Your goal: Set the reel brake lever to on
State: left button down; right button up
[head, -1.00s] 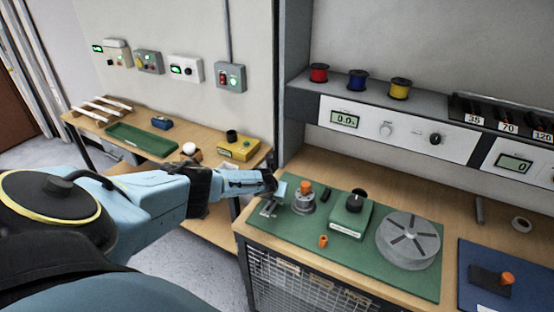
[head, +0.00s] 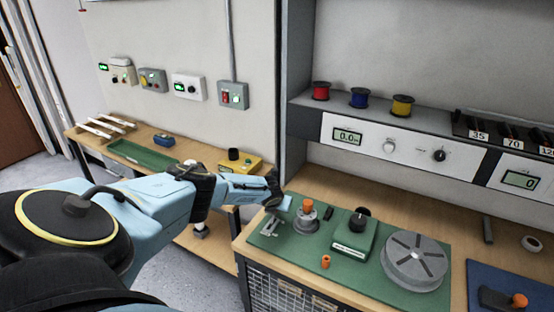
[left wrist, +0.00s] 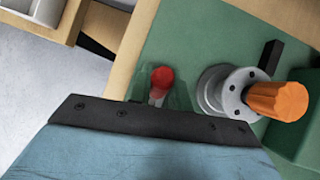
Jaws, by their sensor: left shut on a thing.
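The reel brake lever shows as a red knob (left wrist: 162,78) on a short pale stalk in the left wrist view. It stands at the left edge of the green mat (left wrist: 200,40). My left gripper (head: 283,203) reaches in from the left, above a small grey metal bracket (head: 269,227) on the mat. It is shut on the lever, with the red knob just ahead of its dark palm edge in the left wrist view. The lever's lower part is largely hidden. In the head view the gripper hides the red knob. My right gripper is not in view.
Right of the lever stand a grey flanged post with an orange knob (head: 308,204), a green box with a black knob (head: 352,238) and a grey slotted disc (head: 414,262). A small orange cylinder (head: 326,262) sits near the mat's front. Left of this bench is a gap.

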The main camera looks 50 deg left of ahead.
pick_arm(q)
jog(key=c, duration=1.3)
grip_release()
jog(key=shift+r, duration=0.1)
jog(key=shift+s+r+p, duration=0.15)
jog(key=shift+r+p, duration=0.05)
jog(key=shift+p, duration=0.1)
jog(key=p+v, duration=0.3)
jog(key=v, duration=0.9)
jog(key=shift+d+r+p, duration=0.2)
jog(key=shift+r+p, duration=0.1)
jog(key=shift+p, duration=0.1)
jog(key=shift+s, duration=0.15)
